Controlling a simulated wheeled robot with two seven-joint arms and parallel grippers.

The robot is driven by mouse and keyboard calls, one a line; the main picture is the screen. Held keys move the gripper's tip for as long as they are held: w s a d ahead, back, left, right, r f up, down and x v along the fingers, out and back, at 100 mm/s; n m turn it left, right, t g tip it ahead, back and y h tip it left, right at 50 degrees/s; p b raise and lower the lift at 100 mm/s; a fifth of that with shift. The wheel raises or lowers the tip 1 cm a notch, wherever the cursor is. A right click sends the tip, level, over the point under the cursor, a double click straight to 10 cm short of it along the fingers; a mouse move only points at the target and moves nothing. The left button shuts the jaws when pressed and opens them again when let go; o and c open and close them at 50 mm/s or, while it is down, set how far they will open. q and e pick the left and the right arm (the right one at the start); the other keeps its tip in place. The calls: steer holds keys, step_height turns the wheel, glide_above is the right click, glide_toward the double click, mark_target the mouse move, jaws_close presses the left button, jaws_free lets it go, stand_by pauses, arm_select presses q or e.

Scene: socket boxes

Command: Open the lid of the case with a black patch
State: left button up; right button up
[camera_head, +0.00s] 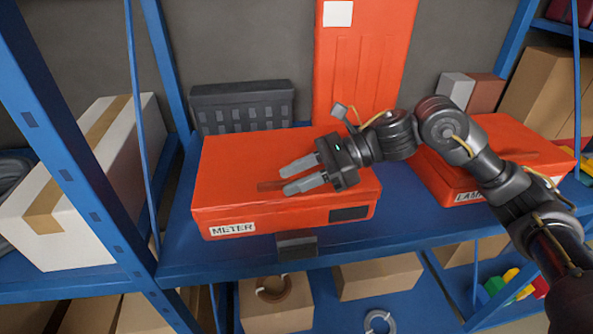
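The orange case labelled METER (225,180) sits closed on the blue shelf, with a black patch (349,213) on its front face at the right. My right gripper (287,179) is over the lid of this case, its two fingers pointing left and spread apart with nothing between them. I cannot tell whether the fingers touch the lid. A dark reddish strip (268,186) shows on the lid at the fingertips, partly hidden by them. A second orange case (505,145), with a partly hidden label, is at the right behind my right arm. My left gripper is out of view.
A dark grey slotted box (243,105) stands behind the METER case. An upright orange panel (362,60) is behind my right gripper. A blue rack post (75,150) and a white taped box (90,190) are at the left. Cardboard boxes (275,305) stand on the lower shelf.

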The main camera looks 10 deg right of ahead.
steer(key=shift+c, duration=0.2)
jaws_close()
steer(key=shift+w+r, duration=0.15)
steer(key=shift+r, duration=0.3)
steer(key=w+r+m+g+p, duration=0.2)
steer(key=w+r, duration=0.5)
steer(key=r, duration=0.4)
steer(key=shift+m+g, duration=0.3)
steer(key=shift+m, duration=0.6)
steer(key=shift+w, duration=0.1)
